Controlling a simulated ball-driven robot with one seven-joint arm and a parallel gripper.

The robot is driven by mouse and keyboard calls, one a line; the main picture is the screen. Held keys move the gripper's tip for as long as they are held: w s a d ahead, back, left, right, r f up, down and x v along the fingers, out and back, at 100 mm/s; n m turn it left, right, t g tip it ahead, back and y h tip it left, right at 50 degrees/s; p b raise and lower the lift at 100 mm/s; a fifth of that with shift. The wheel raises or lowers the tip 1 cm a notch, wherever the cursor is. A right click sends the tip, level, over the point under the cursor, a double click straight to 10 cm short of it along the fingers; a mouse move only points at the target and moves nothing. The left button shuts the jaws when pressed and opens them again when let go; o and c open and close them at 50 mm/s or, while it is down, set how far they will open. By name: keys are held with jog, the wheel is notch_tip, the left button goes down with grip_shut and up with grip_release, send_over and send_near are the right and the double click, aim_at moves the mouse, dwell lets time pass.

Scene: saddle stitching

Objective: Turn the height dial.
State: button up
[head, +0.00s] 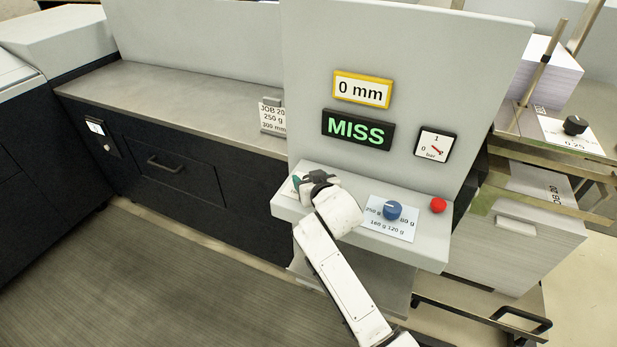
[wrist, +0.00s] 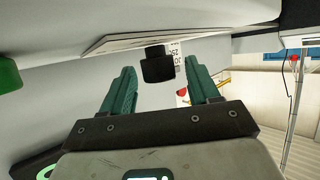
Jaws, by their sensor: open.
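A black dial (wrist: 157,66) on a white label plate (wrist: 117,41) shows in the wrist view, between the tips of my gripper (wrist: 158,75). Its markings are not readable. My gripper is open, with one teal finger on each side of the dial; I cannot tell whether they touch it. In the head view my gripper (head: 299,184) is at the left end of the grey control shelf (head: 345,227), and my wrist hides the dial there. Above it, a yellow-framed display (head: 362,90) reads 0 mm and a black display (head: 357,130) reads MISS in green.
A blue dial (head: 392,210) with gram markings and a red button (head: 438,205) sit right of my gripper on the shelf. A pressure gauge (head: 435,145) is on the upright panel. Another black knob (head: 575,125) stands far right, near stacked paper. A green object (wrist: 8,75) is at the wrist view's left edge.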

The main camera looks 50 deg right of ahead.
jog(key=shift+w+d+f, duration=0.2)
jog(key=shift+w, duration=0.15)
jog(key=c, duration=1)
jog(key=shift+o, duration=0.2)
jog(key=shift+f, duration=0.1)
jog(key=shift+a+b, duration=0.1)
jog(key=shift+b, duration=0.4)
